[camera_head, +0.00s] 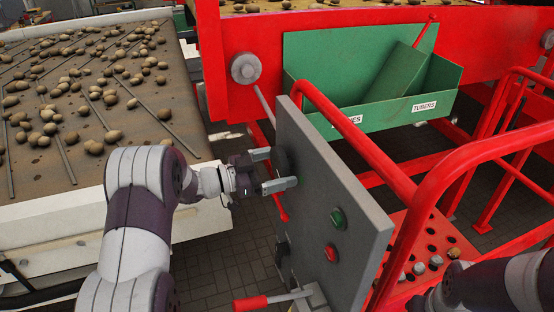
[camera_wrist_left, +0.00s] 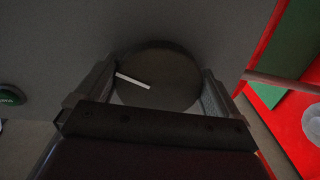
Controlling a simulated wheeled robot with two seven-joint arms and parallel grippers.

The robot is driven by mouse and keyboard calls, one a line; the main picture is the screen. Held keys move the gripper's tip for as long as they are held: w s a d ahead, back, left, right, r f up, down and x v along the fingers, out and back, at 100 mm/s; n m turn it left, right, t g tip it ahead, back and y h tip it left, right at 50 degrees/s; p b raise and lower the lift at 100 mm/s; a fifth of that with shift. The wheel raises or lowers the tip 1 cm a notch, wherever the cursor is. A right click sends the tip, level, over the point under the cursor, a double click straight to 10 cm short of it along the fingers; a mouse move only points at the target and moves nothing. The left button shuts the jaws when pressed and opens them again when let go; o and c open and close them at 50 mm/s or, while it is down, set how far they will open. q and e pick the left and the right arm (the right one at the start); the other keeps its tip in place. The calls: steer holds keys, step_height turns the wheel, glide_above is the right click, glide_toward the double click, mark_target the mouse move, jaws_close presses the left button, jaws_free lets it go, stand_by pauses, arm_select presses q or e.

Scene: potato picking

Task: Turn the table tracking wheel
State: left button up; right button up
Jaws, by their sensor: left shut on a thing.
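The tracking wheel, a dark round knob (camera_head: 281,161), sits on the upper part of a grey upright control panel (camera_head: 325,210) in the head view. My left gripper (camera_head: 283,169) reaches it from the left, with one finger above and one below. In the left wrist view the dark disc (camera_wrist_left: 165,72) lies between the two fingers, which touch its sides. A white line on its face points from the left of the disc to near its middle, tilted slightly down to the right. Part of the disc is hidden behind the gripper body. My right gripper is not in view.
The panel also carries a green button (camera_head: 338,218), a red button (camera_head: 331,253) and a red-handled lever (camera_head: 265,302) below. Red rails (camera_head: 380,165) stand right of it. A green bin (camera_head: 370,75) is behind. A potato-covered table (camera_head: 110,215) lies left.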

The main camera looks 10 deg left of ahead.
arm_select(q)
steer(key=n+p, duration=0.2)
steer(key=n, duration=0.1)
steer(key=shift+r, duration=0.25)
steer(key=shift+s+n+p, duration=0.1)
steer(key=shift+n+p, duration=0.7)
steer(key=shift+n, duration=0.1)
steer(key=shift+f, duration=0.1)
steer(key=o, duration=0.7)
steer(key=shift+c, duration=0.2)
steer(key=shift+s+a+f, duration=0.2)
steer(key=shift+a, duration=0.1)
steer(key=b+v, duration=0.5)
steer(key=v, duration=0.7)
steer(key=shift+r, duration=0.15)
